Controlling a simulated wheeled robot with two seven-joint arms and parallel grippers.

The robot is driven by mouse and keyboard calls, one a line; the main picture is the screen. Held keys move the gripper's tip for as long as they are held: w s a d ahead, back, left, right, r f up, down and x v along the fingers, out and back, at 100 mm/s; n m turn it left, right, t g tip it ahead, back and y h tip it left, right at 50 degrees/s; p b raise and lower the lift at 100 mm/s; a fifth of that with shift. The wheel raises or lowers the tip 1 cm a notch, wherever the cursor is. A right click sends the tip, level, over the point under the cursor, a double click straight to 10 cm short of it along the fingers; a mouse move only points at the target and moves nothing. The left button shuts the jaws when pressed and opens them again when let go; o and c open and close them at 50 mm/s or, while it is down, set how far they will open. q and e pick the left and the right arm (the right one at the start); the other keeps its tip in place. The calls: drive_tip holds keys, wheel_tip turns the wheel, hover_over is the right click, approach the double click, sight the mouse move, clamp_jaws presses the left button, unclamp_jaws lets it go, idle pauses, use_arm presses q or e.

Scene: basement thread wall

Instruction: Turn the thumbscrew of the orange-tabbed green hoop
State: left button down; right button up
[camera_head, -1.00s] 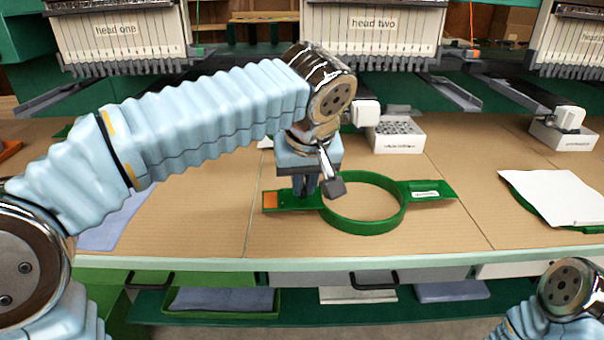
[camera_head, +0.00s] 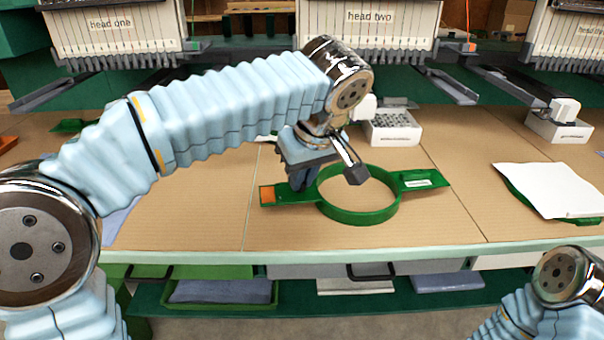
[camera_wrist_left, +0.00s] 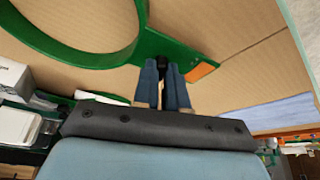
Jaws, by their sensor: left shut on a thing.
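The green hoop (camera_head: 358,216) lies flat on the tan table. Its left arm ends in an orange tab (camera_head: 267,195), and its right arm carries a white label (camera_head: 417,183). My left gripper (camera_head: 299,186) is over the left arm, between the orange tab and the ring. In the left wrist view its fingers (camera_wrist_left: 162,70) are shut on the small black thumbscrew (camera_wrist_left: 162,62) beside the ring, with the orange tab (camera_wrist_left: 207,69) nearby. The fingers hide most of the thumbscrew. My right gripper is not in view; only part of my right arm shows at the lower right.
A white box (camera_head: 392,128) stands behind the hoop, another white box (camera_head: 560,129) at the right. A white cloth on a green hoop (camera_head: 547,187) lies at the right. Embroidery heads (camera_head: 366,32) line the back. The table's front edge (camera_head: 350,246) is close.

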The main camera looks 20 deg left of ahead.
idle(0.6)
use_arm(q)
drive_tip(key=c, duration=1.2)
unclamp_jaws()
drive_tip(key=shift+o, duration=0.2)
drive_tip(key=v, duration=1.3)
drive_tip(key=shift+s+r, duration=0.2)
drive_tip(key=shift+r, duration=0.15)
drive_tip(key=shift+d, duration=0.1)
